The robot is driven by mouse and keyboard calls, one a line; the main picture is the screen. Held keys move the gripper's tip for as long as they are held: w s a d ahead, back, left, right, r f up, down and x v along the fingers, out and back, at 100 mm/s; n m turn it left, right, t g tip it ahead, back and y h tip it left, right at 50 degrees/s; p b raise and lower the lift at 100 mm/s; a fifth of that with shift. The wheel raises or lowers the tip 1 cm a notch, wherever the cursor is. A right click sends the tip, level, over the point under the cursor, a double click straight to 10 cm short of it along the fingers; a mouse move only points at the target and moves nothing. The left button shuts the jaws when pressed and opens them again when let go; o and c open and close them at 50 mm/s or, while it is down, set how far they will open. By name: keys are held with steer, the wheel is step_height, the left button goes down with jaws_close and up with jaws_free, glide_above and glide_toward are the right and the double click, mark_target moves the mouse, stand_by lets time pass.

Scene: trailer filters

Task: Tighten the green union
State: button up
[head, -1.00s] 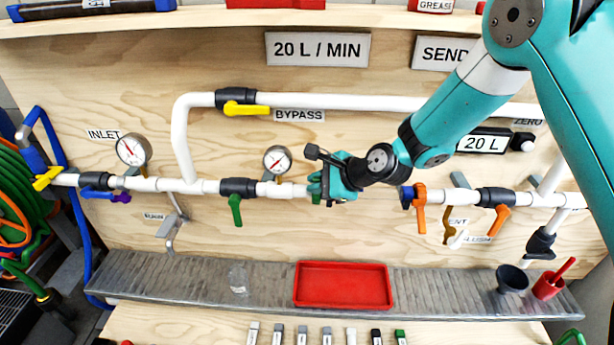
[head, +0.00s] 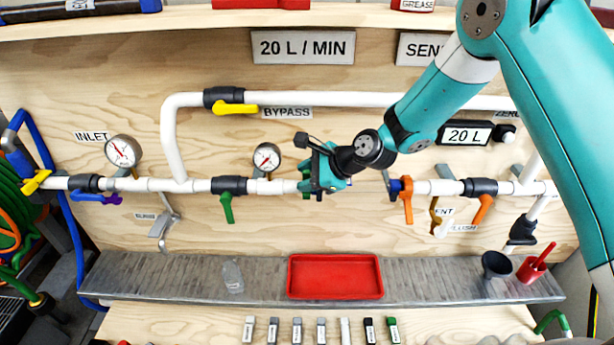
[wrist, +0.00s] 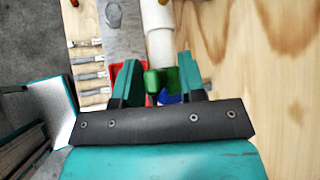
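The green union (head: 305,187) sits on the white pipe to the right of the small gauge, mostly hidden by my gripper. My gripper (head: 313,176) is at the union, with its teal fingers around it.
A green valve handle (head: 227,208) hangs left of the union, below the small gauge (head: 267,160). An orange handle (head: 407,205) is to the right. A red tray (head: 335,277) lies on the grey shelf (head: 420,278) below. Open plywood surrounds the pipe.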

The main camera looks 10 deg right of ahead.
steer(key=b+v, duration=0.5)
steer(key=v, duration=1.2)
steer(key=shift+s+r, duration=0.1)
steer(key=shift+s, duration=0.05)
steer(key=s+a+f+n+g+h+b, duration=0.1)
steer(key=s+n+g+h+b, duration=0.1)
steer(key=s+n, duration=1)
steer(key=s+a+f+n+g+h+b, duration=0.1)
steer(key=s+n+g+h+b, duration=0.1)
steer(key=s+n, duration=1)
steer(key=shift+s+f+g+h+b, duration=0.35)
steer(key=shift+s+g+b, duration=0.25)
steer(key=shift+s, duration=0.15)
